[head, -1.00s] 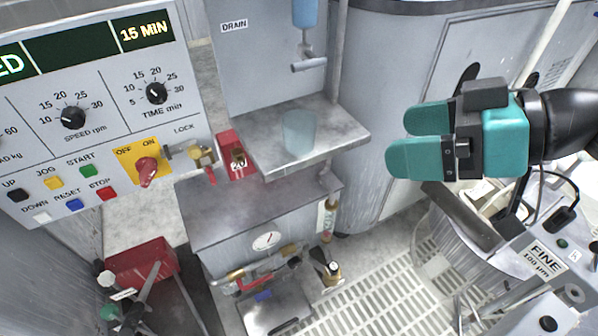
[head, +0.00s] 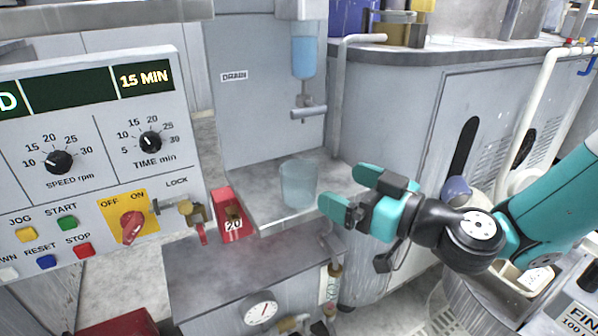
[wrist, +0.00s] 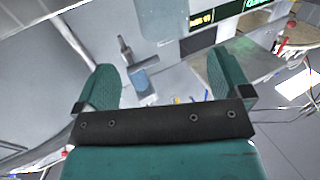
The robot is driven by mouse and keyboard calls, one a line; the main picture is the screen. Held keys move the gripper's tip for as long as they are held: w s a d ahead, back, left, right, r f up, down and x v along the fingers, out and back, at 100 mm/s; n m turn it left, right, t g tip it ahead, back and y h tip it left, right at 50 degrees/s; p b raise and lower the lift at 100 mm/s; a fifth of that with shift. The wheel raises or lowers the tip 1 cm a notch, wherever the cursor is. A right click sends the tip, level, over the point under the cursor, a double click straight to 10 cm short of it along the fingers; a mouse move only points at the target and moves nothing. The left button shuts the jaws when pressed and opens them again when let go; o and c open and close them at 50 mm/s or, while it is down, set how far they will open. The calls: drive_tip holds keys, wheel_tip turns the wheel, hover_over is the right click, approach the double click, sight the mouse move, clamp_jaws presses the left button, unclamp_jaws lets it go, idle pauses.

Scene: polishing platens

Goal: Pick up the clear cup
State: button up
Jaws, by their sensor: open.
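The clear cup (head: 298,183) is a pale bluish, see-through tumbler. It stands upright on the grey shelf (head: 262,208), below the tap. My gripper (head: 345,191) has teal fingers and is open and empty. In the head view it is just right of the cup, its fingers pointing left towards it, with a small gap in the picture. In the wrist view both fingers (wrist: 165,82) are spread with nothing held between them. A pale, rounded, see-through shape at the top of that view looks like the cup (wrist: 160,18).
A dispenser with blue liquid (head: 305,58) and a tap (head: 306,110) hangs above the cup. A red holder marked 20 (head: 232,215) is left of the shelf. The control panel (head: 92,215) fills the left. A grey cabinet (head: 420,130) stands behind my arm.

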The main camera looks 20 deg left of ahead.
sight(313, 177)
drive_tip(key=x, duration=0.4)
drive_tip(key=shift+w+a+p, duration=0.1)
drive_tip(key=shift+a+p, duration=0.15)
drive_tip(key=shift+p, duration=0.1)
drive_tip(key=x, duration=0.2)
drive_tip(key=s+p+x, duration=0.1)
drive_tip(key=x, duration=0.1)
drive_tip(key=shift+w+a, duration=0.1)
drive_tip(key=shift+a, duration=0.2)
drive_tip(key=shift+w+a+f, duration=0.1)
drive_tip(key=shift+w+a, duration=0.1)
drive_tip(key=shift+a, duration=0.2)
drive_tip(key=shift+c, duration=0.2)
drive_tip(key=c, duration=1)
